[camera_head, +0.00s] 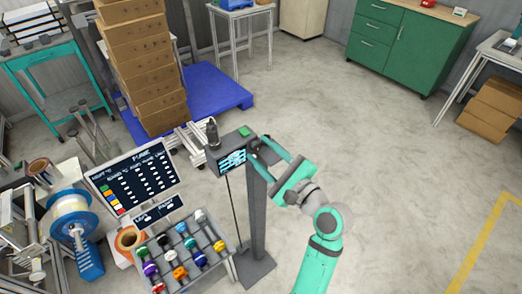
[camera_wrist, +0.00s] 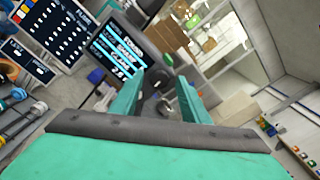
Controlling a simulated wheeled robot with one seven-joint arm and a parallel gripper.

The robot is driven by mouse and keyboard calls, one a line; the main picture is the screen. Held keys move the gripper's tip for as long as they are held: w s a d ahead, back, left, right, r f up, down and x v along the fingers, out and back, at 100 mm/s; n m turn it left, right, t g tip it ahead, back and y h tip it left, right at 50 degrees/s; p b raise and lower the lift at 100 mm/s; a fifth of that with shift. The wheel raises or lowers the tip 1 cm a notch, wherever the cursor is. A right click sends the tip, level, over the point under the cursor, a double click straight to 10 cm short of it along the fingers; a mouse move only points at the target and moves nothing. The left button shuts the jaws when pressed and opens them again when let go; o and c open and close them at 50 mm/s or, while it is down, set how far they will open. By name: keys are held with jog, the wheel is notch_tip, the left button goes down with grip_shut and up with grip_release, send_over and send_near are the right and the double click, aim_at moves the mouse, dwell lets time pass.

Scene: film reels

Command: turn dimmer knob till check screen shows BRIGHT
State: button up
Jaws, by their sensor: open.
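The check screen (camera_head: 231,160) is on the front of a dark box on a grey post. In the wrist view the screen (camera_wrist: 120,52) shows several light-blue lines of text, tilted and too blurred to read surely. A dark round knob (camera_wrist: 158,79) is on the box's side, just beyond my fingertips. My gripper (camera_head: 262,151) is beside the box's right side, its fingers pointing at it. In the wrist view my gripper (camera_wrist: 159,92) is open, with the knob seen between its fingers. I cannot tell whether the fingers touch it.
A green button (camera_head: 243,132) is on top of the box. A lettered board (camera_head: 132,178) and a tray of coloured knobs (camera_head: 235,243) stand to the left. Stacked cartons (camera_head: 140,60) rise behind on a blue pallet (camera_head: 215,92). The floor to the right is clear.

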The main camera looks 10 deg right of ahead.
jog(key=shift+w+a, duration=0.15)
jog(key=shift+w, duration=0.3)
jog(key=shift+c, duration=0.4)
grip_shut()
jog(key=c, duration=1)
grip_release()
jog(key=c, duration=1)
grip_release()
jog(key=c, duration=1)
grip_release()
jog(key=n, duration=0.4)
jog(key=shift+a, duration=0.1)
jog(key=c, duration=1)
grip_release()
jog(key=shift+f+n, duration=0.1)
jog(key=shift+n, duration=2.6)
jog(key=c, duration=1)
grip_release()
jog(key=c, duration=1)
grip_release()
